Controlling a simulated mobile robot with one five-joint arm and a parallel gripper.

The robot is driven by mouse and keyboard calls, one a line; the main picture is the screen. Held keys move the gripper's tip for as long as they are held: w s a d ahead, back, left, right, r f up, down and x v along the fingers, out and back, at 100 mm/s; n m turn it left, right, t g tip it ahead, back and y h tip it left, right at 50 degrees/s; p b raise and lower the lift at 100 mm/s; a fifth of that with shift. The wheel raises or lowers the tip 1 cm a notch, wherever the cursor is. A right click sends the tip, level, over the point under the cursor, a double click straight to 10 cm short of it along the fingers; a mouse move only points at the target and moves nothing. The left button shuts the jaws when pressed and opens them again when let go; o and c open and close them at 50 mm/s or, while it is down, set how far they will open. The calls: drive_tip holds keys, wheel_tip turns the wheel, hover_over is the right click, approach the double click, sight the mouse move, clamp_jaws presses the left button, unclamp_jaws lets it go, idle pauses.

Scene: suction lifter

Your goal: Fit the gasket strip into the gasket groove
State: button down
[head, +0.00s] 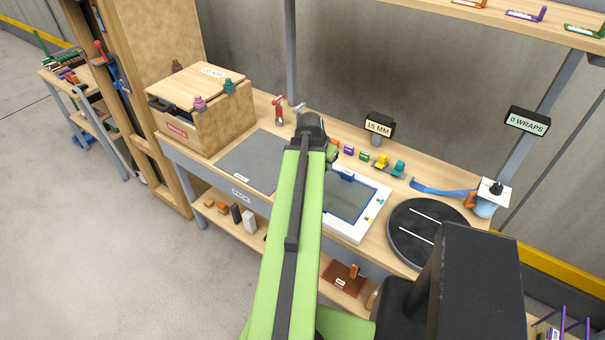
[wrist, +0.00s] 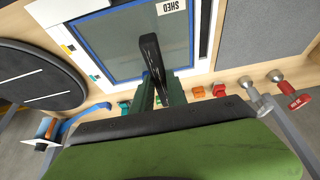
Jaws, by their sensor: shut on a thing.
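My gripper (wrist: 160,88) shows in the wrist view with its dark green jaws shut on a narrow black piece (wrist: 151,52), which looks like the gasket strip. The piece sticks out past the jaws and overlaps the panel in the picture; I cannot tell whether it touches it. The panel has a white frame (wrist: 62,17) and a blue line (wrist: 82,45) around a grey pane, which may be the gasket groove. In the head view the white frame (head: 378,212) lies on the bench right of my arm. My gripper (head: 331,155) is mostly hidden there.
A black round turntable (head: 405,228) and a blue-handled tool (head: 440,190) are to the right. Several small coloured pieces (head: 364,155) stand behind the frame. A grey mat (head: 250,160) and a wooden box (head: 218,130) are to the left. The mat is clear.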

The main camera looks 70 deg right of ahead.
drive_tip(key=w+d+f+b, duration=0.1)
drive_tip(key=w+f+b, duration=0.1)
drive_tip(key=w, duration=0.1)
drive_tip(key=w+d+f+b, duration=0.2)
drive_tip(key=w+f, duration=0.1)
drive_tip(key=w+d+f+b, duration=0.2)
drive_tip(key=w, duration=0.2)
drive_tip(key=shift+f+b, duration=0.15)
drive_tip(key=shift+b, duration=0.2)
drive_tip(key=shift+w, duration=0.25)
drive_tip(key=shift+f+b, duration=2.4)
drive_tip(key=shift+a+f, duration=0.1)
drive_tip(key=shift+a, duration=0.05)
drive_tip(key=c, duration=1.3)
unclamp_jaws()
drive_tip(key=shift+a, duration=0.1)
drive_tip(key=shift+d+r+p, duration=0.2)
drive_tip(key=shift+r+p, duration=0.3)
drive_tip(key=shift+r, duration=0.05)
drive_tip(key=p+v, duration=1.1)
drive_tip(key=v, duration=0.1)
